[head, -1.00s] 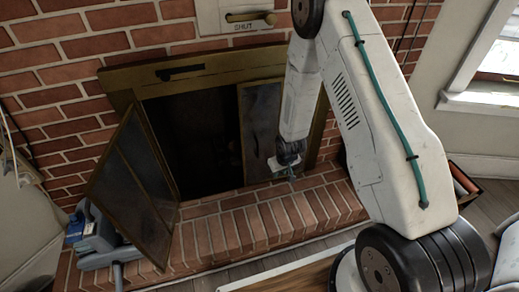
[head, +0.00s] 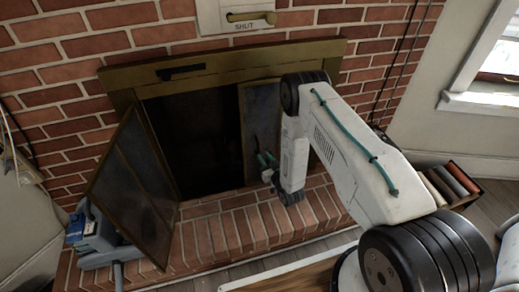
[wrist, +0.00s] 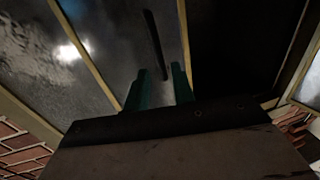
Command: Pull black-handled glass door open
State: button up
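The black-handled glass door (head: 258,108) stands at the right of the fireplace opening in the head view, partly hidden by my arm. In the wrist view its glass (wrist: 115,45) fills the upper middle, set in brass-coloured frame strips. The long black handle (wrist: 155,42) runs upright on the glass. My gripper (wrist: 163,78) is open, with its two green fingers apart and the handle's lower end appearing between them. Whether the fingers reach around the handle in depth I cannot tell. In the head view my gripper (head: 266,158) is close to the door.
Another glass door (head: 130,185) stands swung out at the left of the dark opening. A raised brick hearth (head: 235,225) runs below. A blue-grey object (head: 98,240) stands at the left, and a box of books (head: 450,184) on the floor at the right.

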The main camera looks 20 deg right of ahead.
aim_at(258, 149)
jog(key=shift+w+a, duration=0.2)
jog(key=shift+w, duration=0.85)
jog(key=shift+w+a, duration=0.2)
jog(key=shift+w, duration=0.8)
jog(key=shift+w+a, duration=0.2)
jog(key=shift+w, duration=0.85)
jog(key=shift+c, duration=0.4)
